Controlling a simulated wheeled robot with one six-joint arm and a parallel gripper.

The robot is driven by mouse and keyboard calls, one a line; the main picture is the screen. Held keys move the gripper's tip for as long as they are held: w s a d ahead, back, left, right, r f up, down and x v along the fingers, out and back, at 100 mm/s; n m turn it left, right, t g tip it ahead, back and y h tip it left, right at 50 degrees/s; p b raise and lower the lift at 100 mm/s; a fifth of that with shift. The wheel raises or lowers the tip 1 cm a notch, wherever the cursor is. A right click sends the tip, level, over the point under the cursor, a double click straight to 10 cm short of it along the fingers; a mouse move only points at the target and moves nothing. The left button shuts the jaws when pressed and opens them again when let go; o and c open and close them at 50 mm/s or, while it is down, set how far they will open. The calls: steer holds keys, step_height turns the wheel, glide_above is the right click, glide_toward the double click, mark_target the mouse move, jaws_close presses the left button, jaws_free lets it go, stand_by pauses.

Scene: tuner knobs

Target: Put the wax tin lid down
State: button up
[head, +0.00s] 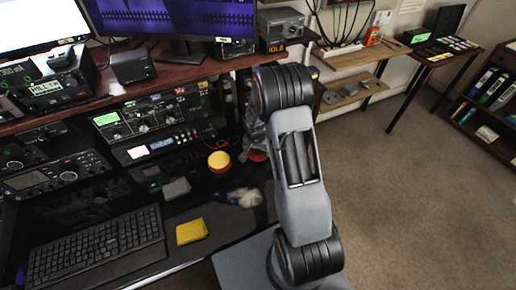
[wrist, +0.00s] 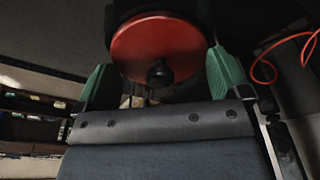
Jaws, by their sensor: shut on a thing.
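The wax tin lid (wrist: 157,45) is a red disc with a small black knob in the wrist view. My gripper (wrist: 162,78) has green fingers on both sides of the lid and is shut on it. In the head view a piece of the red lid (head: 257,155) shows beside my arm; the rest of it and most of the gripper are hidden. The wax tin (head: 219,161) stands on the dark desk just left of the lid, with its yellow top uncovered. I cannot tell whether the lid touches the desk.
A grey block (head: 176,188), a yellow cloth or sponge (head: 191,231) and a brush-like thing (head: 244,197) lie on the desk near the tin. A keyboard (head: 97,247) is at front left. Radios (head: 150,118) stand behind. A red cable (wrist: 290,55) curls at right in the wrist view.

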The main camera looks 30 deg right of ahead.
steer(key=shift+f, duration=0.2)
steer(key=o, duration=0.5)
steer(key=shift+r, duration=0.15)
